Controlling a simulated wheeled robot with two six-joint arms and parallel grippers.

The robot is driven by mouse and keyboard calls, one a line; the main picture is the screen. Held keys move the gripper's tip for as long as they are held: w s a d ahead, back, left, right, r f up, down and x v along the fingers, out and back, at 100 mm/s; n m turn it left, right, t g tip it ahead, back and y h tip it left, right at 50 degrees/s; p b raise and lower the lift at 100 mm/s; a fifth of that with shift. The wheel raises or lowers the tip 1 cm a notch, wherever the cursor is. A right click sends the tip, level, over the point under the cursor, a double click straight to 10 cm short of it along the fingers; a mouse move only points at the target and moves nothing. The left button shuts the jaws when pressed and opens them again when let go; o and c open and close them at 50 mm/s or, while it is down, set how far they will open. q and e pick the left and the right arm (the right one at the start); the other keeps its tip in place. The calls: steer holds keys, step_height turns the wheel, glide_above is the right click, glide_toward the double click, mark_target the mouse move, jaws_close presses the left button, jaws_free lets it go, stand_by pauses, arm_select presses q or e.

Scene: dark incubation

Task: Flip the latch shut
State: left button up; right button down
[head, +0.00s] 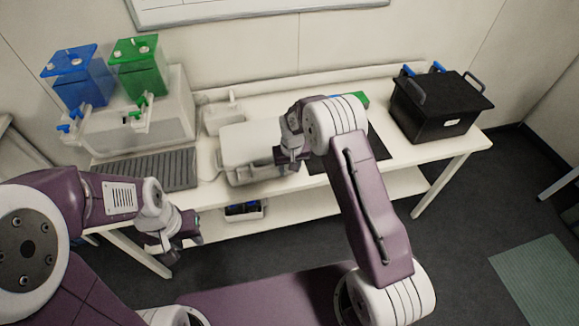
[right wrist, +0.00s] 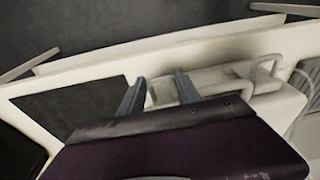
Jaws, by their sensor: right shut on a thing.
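A white lidded box (head: 238,150) sits on the middle of the bench. My right gripper (head: 291,158) is at its front right end. In the right wrist view, the fingers of the right gripper (right wrist: 158,92) stand on either side of a pale part of the box (right wrist: 215,80), shut on it. I take that part to be the latch, but its shape is mostly hidden by the fingers and the purple gripper body. My left gripper (head: 182,238) hangs in front of the bench, away from the box; its finger opening is unclear.
Blue (head: 78,80) and green (head: 140,66) tanks stand on a pale machine at the left. A grey ribbed tray (head: 150,170) lies left of the box. A black mat (head: 378,151) and a black handled case (head: 437,110) are at the right. A lower shelf holds a small bin (head: 246,211).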

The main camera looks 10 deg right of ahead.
steer(key=c, duration=0.9)
jaws_free()
steer(key=shift+c, duration=0.2)
step_height(320, 180, up, 9)
steer(key=s, duration=0.1)
steer(key=shift+s+b, duration=0.2)
steer(key=shift+b, duration=0.25)
